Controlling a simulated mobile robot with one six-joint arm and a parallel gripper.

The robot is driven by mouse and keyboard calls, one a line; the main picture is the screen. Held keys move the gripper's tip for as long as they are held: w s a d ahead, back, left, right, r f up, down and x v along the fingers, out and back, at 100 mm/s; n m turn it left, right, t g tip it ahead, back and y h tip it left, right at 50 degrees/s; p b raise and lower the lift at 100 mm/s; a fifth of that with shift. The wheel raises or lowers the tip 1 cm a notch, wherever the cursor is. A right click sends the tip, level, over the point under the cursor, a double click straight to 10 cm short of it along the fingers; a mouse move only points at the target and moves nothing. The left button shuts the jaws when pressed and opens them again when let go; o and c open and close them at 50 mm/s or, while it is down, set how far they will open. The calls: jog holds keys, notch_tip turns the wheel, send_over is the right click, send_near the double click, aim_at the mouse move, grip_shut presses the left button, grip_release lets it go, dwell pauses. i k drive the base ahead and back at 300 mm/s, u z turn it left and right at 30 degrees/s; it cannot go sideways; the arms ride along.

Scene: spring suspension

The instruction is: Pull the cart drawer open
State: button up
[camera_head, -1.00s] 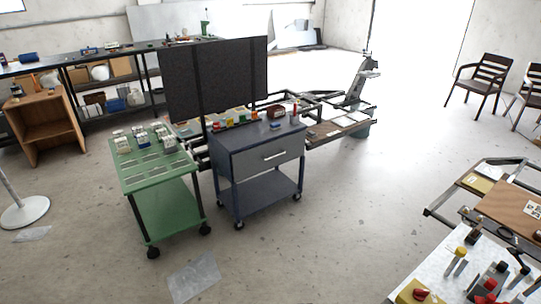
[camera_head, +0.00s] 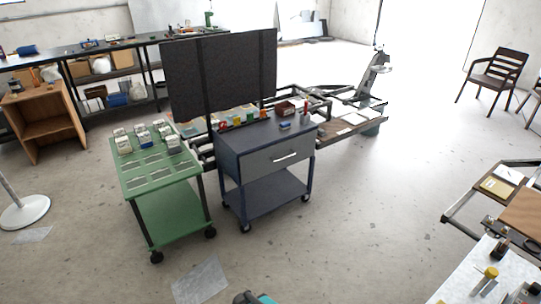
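The blue-grey cart (camera_head: 262,197) stands on casters near the middle of the body camera view. Its single grey drawer (camera_head: 270,162) faces the lower right, with a pale bar handle (camera_head: 286,157) on its front. The drawer front looks flush with the cart body, so it appears closed. My gripper is not in view. A small dark and teal shape shows at the bottom edge; I cannot tell what it is.
A green cart (camera_head: 165,207) stands close to the left of the blue-grey cart. A black panel (camera_head: 219,72) rises behind them. A plastic sheet (camera_head: 200,281) lies on the floor in front. A workbench (camera_head: 488,272) is at the lower right. Floor before the drawer is clear.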

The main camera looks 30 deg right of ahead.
aim_at(260, 163)
jog(key=u, duration=0.15)
jog(key=i, duration=1.6)
jog(key=z, duration=0.5)
